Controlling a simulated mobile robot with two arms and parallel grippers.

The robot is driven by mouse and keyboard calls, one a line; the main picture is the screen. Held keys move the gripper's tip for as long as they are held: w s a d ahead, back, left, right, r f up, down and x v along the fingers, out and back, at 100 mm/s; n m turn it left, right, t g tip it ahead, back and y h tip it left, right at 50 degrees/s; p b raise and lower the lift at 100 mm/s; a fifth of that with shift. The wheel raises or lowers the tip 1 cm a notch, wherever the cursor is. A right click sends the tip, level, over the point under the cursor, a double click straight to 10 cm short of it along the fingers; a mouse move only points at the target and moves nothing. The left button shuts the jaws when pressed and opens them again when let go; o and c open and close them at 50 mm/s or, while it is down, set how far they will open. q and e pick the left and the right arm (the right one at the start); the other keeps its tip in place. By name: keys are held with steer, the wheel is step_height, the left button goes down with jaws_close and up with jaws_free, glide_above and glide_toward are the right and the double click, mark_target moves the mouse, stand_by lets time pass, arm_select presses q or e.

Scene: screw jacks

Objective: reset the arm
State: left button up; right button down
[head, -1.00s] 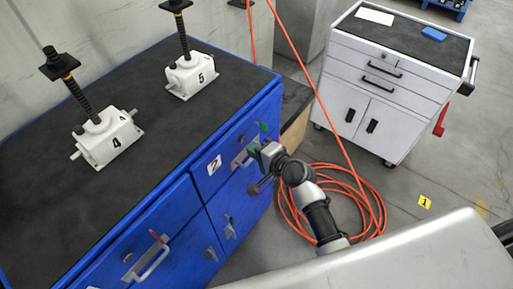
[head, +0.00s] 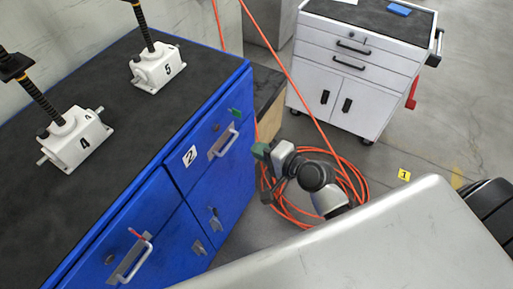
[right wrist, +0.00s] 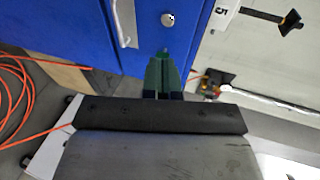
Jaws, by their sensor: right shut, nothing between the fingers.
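My right gripper (head: 262,158) shows in the head view at the end of my right arm, beside the front of the blue cabinet (head: 225,180) and apart from its upper drawer handle (head: 224,143). In the right wrist view its green fingers (right wrist: 163,72) are closed together and empty, pointing toward the blue drawer front and its round lock (right wrist: 168,19). My left gripper is not in view.
Two white screw jacks, numbered 4 (head: 75,140) and 5 (head: 157,67), stand on the dark cabinet top. An orange hose (head: 345,175) lies coiled on the floor behind my right arm. A white tool cart (head: 350,85) stands further back.

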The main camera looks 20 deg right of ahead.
steer(key=shift+f, duration=0.1)
stand_by(0.3)
steer(key=s+d+f+n+g+h, duration=0.1)
steer(key=s+f+n+g+h, duration=0.2)
steer(key=f, duration=1.1)
steer(key=s+d+f+n+g+h, duration=0.1)
steer(key=s+f+n+g, duration=0.15)
steer(key=s+f, duration=0.75)
steer(key=s+d+f+n+g+h, duration=0.1)
steer(key=s+d+f+n+g, duration=0.1)
steer(key=s+f, duration=0.9)
steer(key=s+d+f+n+g+h+b, duration=0.1)
steer(key=s+d+f+n+g+h, duration=0.1)
steer(key=s+f+n+g, duration=0.2)
steer(key=s+f+n, duration=0.3)
steer(key=s+f, duration=0.3)
steer(key=s, duration=0.2)
steer(key=shift+s+f, duration=0.2)
steer(key=shift+f, duration=0.2)
steer(key=shift+d+g, duration=0.1)
steer(key=shift+g, duration=0.15)
